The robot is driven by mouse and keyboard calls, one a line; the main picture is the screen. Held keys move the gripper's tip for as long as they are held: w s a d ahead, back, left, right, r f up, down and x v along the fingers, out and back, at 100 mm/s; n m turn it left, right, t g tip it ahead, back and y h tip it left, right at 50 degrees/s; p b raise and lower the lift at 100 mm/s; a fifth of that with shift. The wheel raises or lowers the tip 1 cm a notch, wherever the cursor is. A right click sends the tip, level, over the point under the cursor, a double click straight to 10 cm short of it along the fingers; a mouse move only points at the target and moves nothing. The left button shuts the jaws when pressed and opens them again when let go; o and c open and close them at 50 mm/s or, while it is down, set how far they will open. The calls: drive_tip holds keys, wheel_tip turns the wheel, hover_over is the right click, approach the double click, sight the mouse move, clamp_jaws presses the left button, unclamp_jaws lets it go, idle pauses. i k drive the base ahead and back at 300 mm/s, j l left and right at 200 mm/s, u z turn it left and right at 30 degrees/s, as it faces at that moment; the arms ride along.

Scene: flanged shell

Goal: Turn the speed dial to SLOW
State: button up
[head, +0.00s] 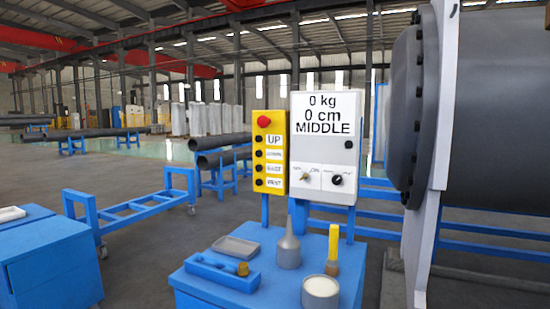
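A white control box (324,135) stands on a blue post behind the blue cabinet. Its display (322,114) reads "0 kg", "0 cm", "MIDDLE". Below are two small controls: a brass-coloured switch (304,177) at left and a black round dial (337,180) at right. The black one looks like the speed dial, but its marks are too small to read. My gripper is not in view, and nothing touches the dial.
A yellow button box (270,150) with a red knob adjoins the white box's left. On the blue cabinet (205,286) stand a grey funnel-shaped can (289,250), a yellow-handled brush (333,245), a white-topped tin (320,291) and a tray (236,247). A large flanged shell (500,110) stands at right.

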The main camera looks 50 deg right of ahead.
sight(336, 180)
drive_tip(key=z, duration=1.25)
